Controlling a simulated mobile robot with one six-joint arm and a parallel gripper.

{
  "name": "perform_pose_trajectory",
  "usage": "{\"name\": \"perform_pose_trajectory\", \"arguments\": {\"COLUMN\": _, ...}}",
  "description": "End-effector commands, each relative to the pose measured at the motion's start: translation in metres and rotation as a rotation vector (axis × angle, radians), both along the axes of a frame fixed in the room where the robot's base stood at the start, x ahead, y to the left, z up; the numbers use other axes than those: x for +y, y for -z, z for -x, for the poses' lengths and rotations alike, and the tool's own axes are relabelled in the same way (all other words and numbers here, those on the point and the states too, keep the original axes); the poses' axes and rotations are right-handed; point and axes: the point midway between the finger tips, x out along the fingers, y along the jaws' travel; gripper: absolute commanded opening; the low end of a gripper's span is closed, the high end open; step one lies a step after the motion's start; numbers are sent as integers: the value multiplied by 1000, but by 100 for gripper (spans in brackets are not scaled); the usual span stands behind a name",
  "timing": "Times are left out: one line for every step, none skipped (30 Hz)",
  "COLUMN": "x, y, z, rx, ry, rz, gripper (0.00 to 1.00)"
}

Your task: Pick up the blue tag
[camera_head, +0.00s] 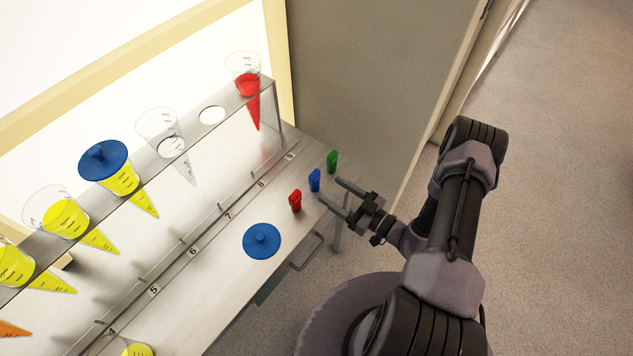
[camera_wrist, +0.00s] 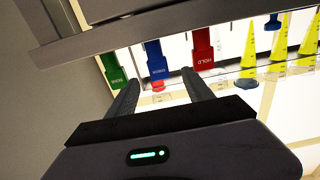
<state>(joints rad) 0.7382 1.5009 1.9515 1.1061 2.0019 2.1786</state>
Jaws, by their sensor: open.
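The blue tag (camera_head: 314,180) stands on the metal bench near its right end, between the red tag (camera_head: 295,200) and the green tag (camera_head: 332,161). In the wrist view the blue tag (camera_wrist: 156,63) appears just beyond the gap between my fingers, with the green tag (camera_wrist: 110,68) to its left and the red tag (camera_wrist: 203,48) to its right. My gripper (camera_head: 331,192) is open and empty, its two fingers pointing at the blue tag from the bench's front edge. The fingertips (camera_wrist: 157,84) look short of the tag in the head view.
A blue round lid (camera_head: 262,241) lies on the bench. Behind, a raised rack (camera_head: 190,128) holds clear cones, some with yellow liquid, one with red (camera_head: 249,87) and one under a blue lid (camera_head: 103,160). A grey panel (camera_head: 360,80) stands beyond the green tag.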

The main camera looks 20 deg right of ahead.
Motion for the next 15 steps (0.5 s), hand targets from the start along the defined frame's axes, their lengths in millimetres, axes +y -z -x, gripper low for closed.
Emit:
{"name": "perform_pose_trajectory", "arguments": {"x": 10, "y": 3, "z": -10, "rx": -3, "ry": -8, "rz": 2, "gripper": 60}}
{"name": "perform_pose_trajectory", "arguments": {"x": 14, "y": 3, "z": -17, "rx": -3, "ry": -7, "rz": 3, "gripper": 60}}
{"name": "perform_pose_trajectory", "arguments": {"x": 20, "y": 3, "z": -24, "rx": -2, "ry": -7, "rz": 3, "gripper": 60}}
{"name": "perform_pose_trajectory", "arguments": {"x": 23, "y": 3, "z": -29, "rx": -3, "ry": -7, "rz": 3, "gripper": 60}}
{"name": "perform_pose_trajectory", "arguments": {"x": 26, "y": 2, "z": -34, "rx": -3, "ry": -5, "rz": 4, "gripper": 60}}
{"name": "perform_pose_trajectory", "arguments": {"x": 29, "y": 2, "z": -38, "rx": -3, "ry": -5, "rz": 3, "gripper": 60}}
{"name": "perform_pose_trajectory", "arguments": {"x": 31, "y": 1, "z": -41, "rx": -2, "ry": -4, "rz": 3, "gripper": 60}}
{"name": "perform_pose_trajectory", "arguments": {"x": 32, "y": 1, "z": -43, "rx": -2, "ry": -3, "rz": 2, "gripper": 60}}
{"name": "perform_pose_trajectory", "arguments": {"x": 34, "y": 1, "z": -46, "rx": -3, "ry": -4, "rz": 3, "gripper": 60}}
{"name": "perform_pose_trajectory", "arguments": {"x": 36, "y": 1, "z": -49, "rx": -4, "ry": -4, "rz": 3, "gripper": 60}}
{"name": "perform_pose_trajectory", "arguments": {"x": 38, "y": 2, "z": -53, "rx": -4, "ry": -5, "rz": 4, "gripper": 60}}
{"name": "perform_pose_trajectory", "arguments": {"x": 43, "y": 2, "z": -61, "rx": -5, "ry": -6, "rz": 4, "gripper": 60}}
{"name": "perform_pose_trajectory", "arguments": {"x": 46, "y": 2, "z": -66, "rx": -6, "ry": -7, "rz": 4, "gripper": 60}}
{"name": "perform_pose_trajectory", "arguments": {"x": 49, "y": 2, "z": -72, "rx": -6, "ry": -6, "rz": 4, "gripper": 60}}
{"name": "perform_pose_trajectory", "arguments": {"x": 53, "y": 2, "z": -78, "rx": -5, "ry": -7, "rz": 5, "gripper": 60}}
